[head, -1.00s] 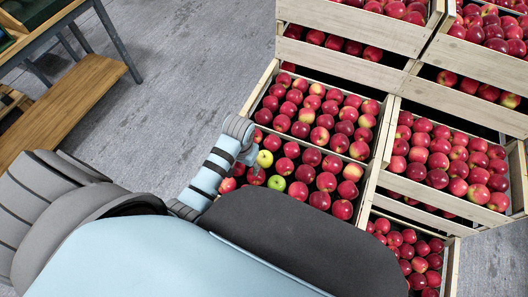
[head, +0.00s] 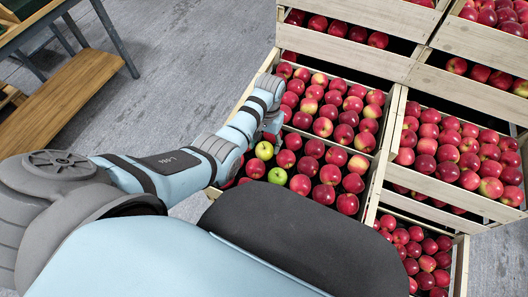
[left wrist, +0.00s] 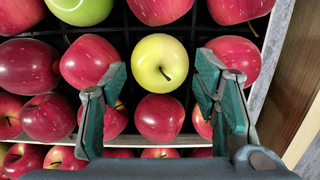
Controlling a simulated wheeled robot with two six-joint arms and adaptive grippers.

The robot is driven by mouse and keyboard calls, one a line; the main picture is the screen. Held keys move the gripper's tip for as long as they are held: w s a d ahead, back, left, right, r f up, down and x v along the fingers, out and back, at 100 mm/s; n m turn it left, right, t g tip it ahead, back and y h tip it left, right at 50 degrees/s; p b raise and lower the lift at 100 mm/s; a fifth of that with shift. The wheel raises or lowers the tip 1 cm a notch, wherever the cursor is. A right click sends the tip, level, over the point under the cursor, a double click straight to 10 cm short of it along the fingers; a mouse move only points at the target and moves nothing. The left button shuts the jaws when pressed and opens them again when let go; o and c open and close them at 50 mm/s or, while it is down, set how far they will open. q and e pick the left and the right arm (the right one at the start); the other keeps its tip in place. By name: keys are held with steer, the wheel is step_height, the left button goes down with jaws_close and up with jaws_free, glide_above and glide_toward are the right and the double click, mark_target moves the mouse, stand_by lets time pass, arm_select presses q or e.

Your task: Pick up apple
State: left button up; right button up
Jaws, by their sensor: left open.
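A yellow-green apple (head: 264,150) lies among red apples in an open wooden crate (head: 367,187) in the head view. A greener apple (head: 277,176) lies near it. My left gripper (head: 273,132) is over this crate, just above the yellow-green apple in the picture. In the left wrist view the open fingers (left wrist: 163,72) point down at the apples. The yellow-green apple (left wrist: 160,62) shows between the fingertips, with no contact visible. The greener apple (left wrist: 82,8) is at the top left there, partly cut off. My right gripper is not in view.
More crates of red apples stand to the right and behind, such as one crate (head: 448,188) at the right. The wrist view shows dark dividers between the apples and a crate edge at right. A wooden bench (head: 67,102) stands at left, with bare floor (head: 185,60) between.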

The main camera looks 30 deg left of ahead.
mark_target(265, 147)
arm_select(q)
step_height(265, 147, down, 3)
steer(key=shift+s+r, duration=0.15)
steer(key=shift+r, duration=0.15)
steer(key=shift+c, duration=0.6)
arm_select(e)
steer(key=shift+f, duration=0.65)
arm_select(q)
steer(key=c, duration=0.7)
step_height(265, 147, up, 20)
steer(key=p, duration=1.1)
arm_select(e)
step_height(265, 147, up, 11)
